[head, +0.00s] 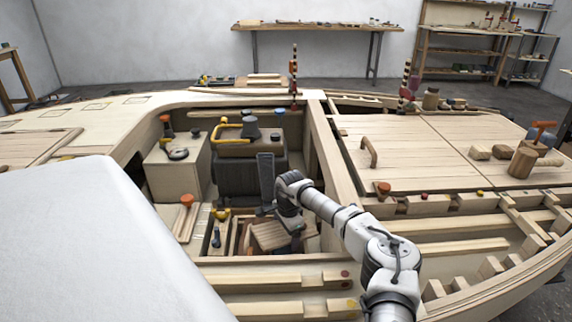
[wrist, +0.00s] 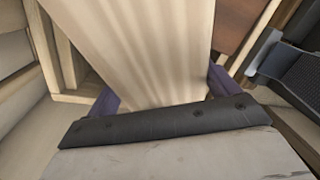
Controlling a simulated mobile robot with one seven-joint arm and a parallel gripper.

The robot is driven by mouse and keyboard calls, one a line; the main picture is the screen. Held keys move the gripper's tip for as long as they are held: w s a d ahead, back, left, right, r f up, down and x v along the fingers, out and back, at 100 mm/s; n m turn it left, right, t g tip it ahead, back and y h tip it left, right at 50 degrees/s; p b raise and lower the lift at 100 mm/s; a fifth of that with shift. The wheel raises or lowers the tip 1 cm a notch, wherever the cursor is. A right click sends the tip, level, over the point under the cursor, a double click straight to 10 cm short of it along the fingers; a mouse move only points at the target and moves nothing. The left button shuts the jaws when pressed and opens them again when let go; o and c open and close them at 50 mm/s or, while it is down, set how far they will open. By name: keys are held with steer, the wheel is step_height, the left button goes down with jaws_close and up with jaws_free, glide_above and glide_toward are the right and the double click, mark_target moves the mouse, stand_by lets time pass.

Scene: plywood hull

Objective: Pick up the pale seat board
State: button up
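The pale seat board (head: 270,236) lies tilted low in the open hull compartment in the head view. In the wrist view the pale board (wrist: 140,45) runs from the top edge down to the dark palm bar. My gripper (wrist: 163,95) has one purple finger at each side of the board, and both fingers appear to touch its edges. In the head view my gripper (head: 290,228) reaches down into the compartment at the board's upper right. The board's near end is hidden behind the palm bar.
A dark engine-like block (head: 245,172) with a yellow rail stands behind the board. A mallet (head: 185,208) with an orange head lies to the left. Wooden compartment walls surround my gripper closely.

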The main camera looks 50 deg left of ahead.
steer(key=c, duration=0.3)
steer(key=shift+r, duration=0.1)
